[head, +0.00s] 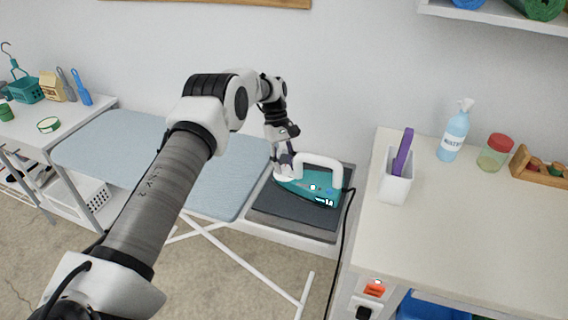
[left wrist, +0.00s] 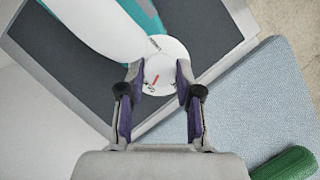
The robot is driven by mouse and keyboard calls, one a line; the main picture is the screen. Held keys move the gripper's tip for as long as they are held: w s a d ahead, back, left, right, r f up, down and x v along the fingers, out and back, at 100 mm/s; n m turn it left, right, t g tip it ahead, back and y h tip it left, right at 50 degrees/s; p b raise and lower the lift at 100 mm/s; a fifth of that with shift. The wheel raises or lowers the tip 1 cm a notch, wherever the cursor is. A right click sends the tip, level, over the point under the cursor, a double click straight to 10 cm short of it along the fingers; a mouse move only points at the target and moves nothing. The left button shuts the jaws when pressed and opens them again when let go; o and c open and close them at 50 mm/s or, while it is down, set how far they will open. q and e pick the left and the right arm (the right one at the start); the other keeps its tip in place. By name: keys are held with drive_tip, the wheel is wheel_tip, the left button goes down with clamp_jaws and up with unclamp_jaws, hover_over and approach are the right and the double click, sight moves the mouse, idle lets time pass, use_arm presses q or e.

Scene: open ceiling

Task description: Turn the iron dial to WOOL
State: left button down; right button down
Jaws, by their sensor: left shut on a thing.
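The iron (head: 318,188) is teal with a white handle and stands on a dark rest pad at the right end of the ironing board. My left gripper (head: 285,165) is at the iron's left end. In the left wrist view the white dial (left wrist: 172,50) has a knob (left wrist: 159,75) with a red mark, and my left gripper (left wrist: 158,88) is shut on this knob, one finger on each side. Some lettering shows on the dial's rim, but it is too small to read surely. My right gripper is not in view.
The blue ironing board (head: 130,150) lies left of the iron. A black cord (head: 342,240) hangs between board and table.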

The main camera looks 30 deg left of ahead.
use_arm(q)
drive_tip(key=shift+s+f, duration=0.1)
drive_tip(key=c, duration=0.8)
unclamp_jaws()
drive_tip(key=shift+o, duration=0.2)
drive_tip(key=v, duration=0.7)
drive_tip(key=shift+r, duration=0.25)
